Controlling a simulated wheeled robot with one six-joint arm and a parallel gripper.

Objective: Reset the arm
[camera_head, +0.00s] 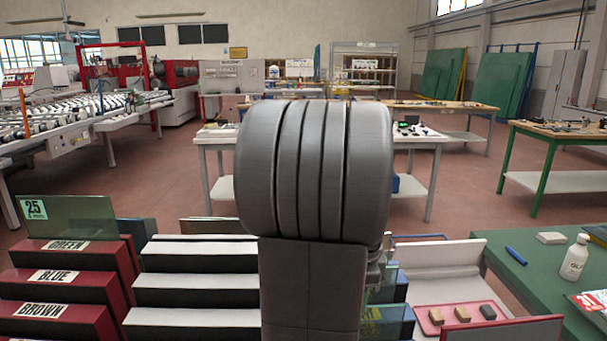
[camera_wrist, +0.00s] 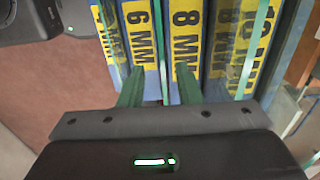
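My arm stands upright in the middle of the head view and hides what is behind it. My gripper (camera_wrist: 160,80) shows in the wrist view, with two green fingers set apart and nothing clearly held between them. It points at a rack (camera_wrist: 185,45) with yellow thickness labels, including 6 MM and 8 MM. The fingertips overlap the lower ends of these labels in the picture. I cannot tell whether they touch the rack. A thin glass edge (camera_wrist: 256,45) stands upright at the right of the rack.
Stepped red holders (camera_head: 75,278) marked GREEN, BLUE and BROWN stand at left, beside white steps (camera_head: 195,290). A red tray (camera_head: 460,318) with small blocks lies at right. A green table (camera_head: 510,290) holds a white bottle (camera_head: 573,258) and a blue pen-like object (camera_head: 516,256). Open floor lies beyond.

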